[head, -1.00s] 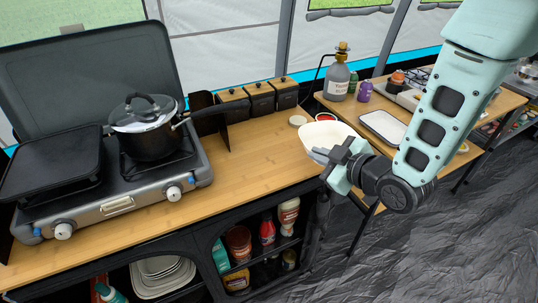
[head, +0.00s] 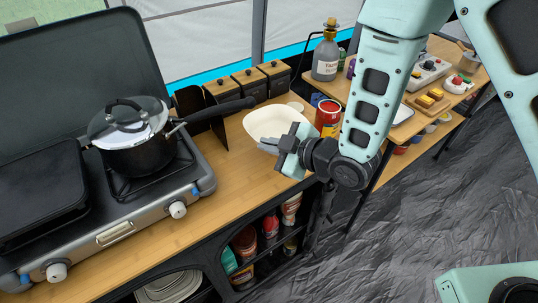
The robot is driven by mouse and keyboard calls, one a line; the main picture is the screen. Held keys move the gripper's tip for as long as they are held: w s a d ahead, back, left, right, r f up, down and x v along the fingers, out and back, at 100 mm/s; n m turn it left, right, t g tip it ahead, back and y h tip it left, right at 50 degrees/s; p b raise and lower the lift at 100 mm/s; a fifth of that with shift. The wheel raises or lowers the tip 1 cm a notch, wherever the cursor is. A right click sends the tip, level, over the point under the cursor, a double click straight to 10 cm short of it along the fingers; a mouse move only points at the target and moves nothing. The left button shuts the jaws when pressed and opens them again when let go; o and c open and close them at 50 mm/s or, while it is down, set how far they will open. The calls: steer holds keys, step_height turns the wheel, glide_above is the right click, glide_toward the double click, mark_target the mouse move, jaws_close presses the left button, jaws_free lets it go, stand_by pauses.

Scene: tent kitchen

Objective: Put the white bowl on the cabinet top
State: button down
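The white bowl (head: 268,122) is in the head view, over the right end of the wooden cabinet top (head: 240,171). My gripper (head: 279,146) is at the near right side of the bowl and looks shut on its rim. The fingertips are small and partly hidden by the gripper body and the bowl. I cannot tell whether the bowl's underside touches the cabinet top or hangs just above it.
A camp stove (head: 112,205) with a lidded black pot (head: 138,140) fills the left. Dark canisters (head: 250,86) stand behind the bowl. A red can (head: 328,117) stands just to its right. Bare wood lies in front and left of the bowl.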

steer(key=shift+f+p, duration=0.4)
steer(key=shift+f, duration=2)
steer(key=c, duration=1.6)
jaws_free()
steer(key=shift+d, duration=0.15)
steer(key=shift+s+d+r, duration=0.1)
steer(key=shift+s+d, duration=0.15)
steer(key=shift+d, duration=0.05)
steer(key=p+v, duration=0.5)
steer(key=v, duration=0.6)
steer(key=shift+r, duration=0.1)
steer(key=shift+a, duration=0.1)
